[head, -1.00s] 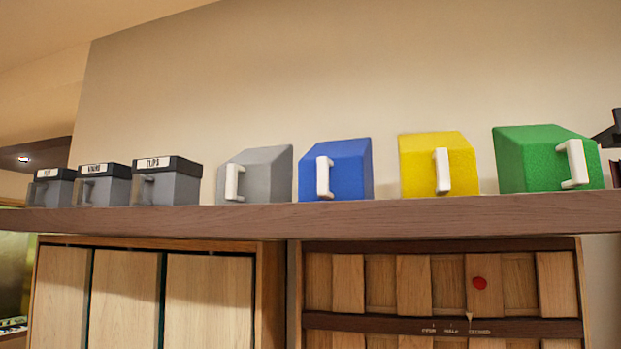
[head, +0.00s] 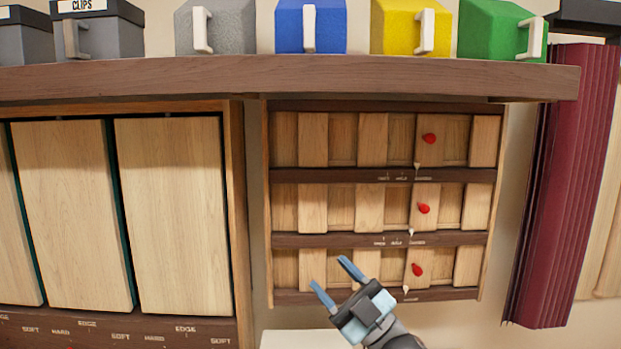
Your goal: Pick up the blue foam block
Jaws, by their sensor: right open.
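The blue foam block (head: 327,27) sits on the high wooden shelf, between a grey block and a yellow block. A white handle is on its front face, and its top is cut off by the upper edge of the head view. My right gripper (head: 331,277) is well below the shelf, in front of the lower part of the slatted wooden panel. Its two blue fingers are spread apart and empty, pointing up and to the left. My left gripper is not in view.
The grey block (head: 228,30), yellow block (head: 396,30) and green block (head: 486,30) share the shelf (head: 300,78), with dark-lidded boxes (head: 97,33) at left. Below are a slatted panel (head: 342,208) with red knobs and a cabinet (head: 172,215). A maroon pleated curtain (head: 565,190) hangs at right.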

